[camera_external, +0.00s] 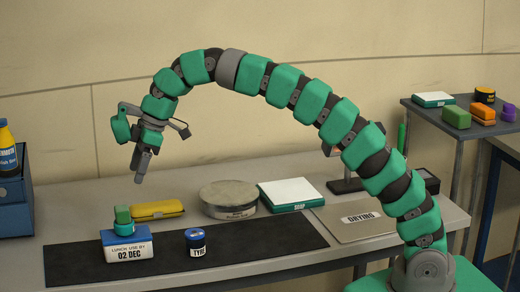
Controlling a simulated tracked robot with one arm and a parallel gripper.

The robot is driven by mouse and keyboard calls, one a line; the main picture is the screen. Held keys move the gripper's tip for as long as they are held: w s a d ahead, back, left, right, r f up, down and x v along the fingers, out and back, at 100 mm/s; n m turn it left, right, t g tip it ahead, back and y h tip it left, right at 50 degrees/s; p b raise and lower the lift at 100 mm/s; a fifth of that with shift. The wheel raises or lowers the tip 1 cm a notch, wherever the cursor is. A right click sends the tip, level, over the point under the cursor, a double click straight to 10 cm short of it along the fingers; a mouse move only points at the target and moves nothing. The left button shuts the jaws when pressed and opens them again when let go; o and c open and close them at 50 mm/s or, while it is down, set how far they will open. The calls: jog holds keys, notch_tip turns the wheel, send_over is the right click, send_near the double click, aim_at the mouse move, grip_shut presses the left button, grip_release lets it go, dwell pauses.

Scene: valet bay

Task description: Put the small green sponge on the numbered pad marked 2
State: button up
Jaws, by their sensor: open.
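A small green block (122,213), which looks like the small green sponge, sits on a round teal piece (124,229) on top of a white and blue box labelled "LUNCH USE BY 02 DEC" (127,246). A larger green block (456,117) lies on the side table at the right. My gripper (139,172) points down, open and empty, in the air above and slightly right of the small green block, apart from it. I can make out no pad marked 2 in this view.
The box and a dark tin (195,243) stand on a black mat (265,240). Behind are a yellow case (157,209), a round tin (229,196) and a white "SOAP" box (290,192). A grey "DRYING" board (352,222) lies right. The mat's right part is clear.

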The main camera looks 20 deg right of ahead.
jog(key=shift+d+r, duration=0.1)
jog(key=w+d+r+m+t, duration=0.3)
jog(key=w+d+r, duration=0.3)
jog(key=d, duration=0.4)
jog(key=w+d+r+m+t+y, duration=0.1)
jog(key=w+d+r+m+t, duration=0.15)
jog(key=w+d+r, duration=0.5)
jog(key=w+d+r+m+t, duration=0.2)
jog(key=w+d+r+m, duration=0.15)
jog(key=d+r, duration=0.75)
jog(key=s+d+r+m+t+h, duration=0.1)
jog(key=s+d+r+m+t, duration=0.1)
jog(key=d, duration=0.8)
jog(key=s+d+r+m+t+h, duration=0.2)
jog(key=d+r, duration=0.5)
jog(key=d, duration=0.4)
jog(key=s+d+r+m+t+h, duration=0.2)
jog(key=s+d+r+m+t, duration=0.2)
jog(key=d, duration=0.6)
jog(key=shift+s+d+r+m, duration=0.3)
jog(key=shift+s+d+m, duration=0.15)
jog(key=shift+s, duration=0.6)
jog(key=shift+a, duration=0.1)
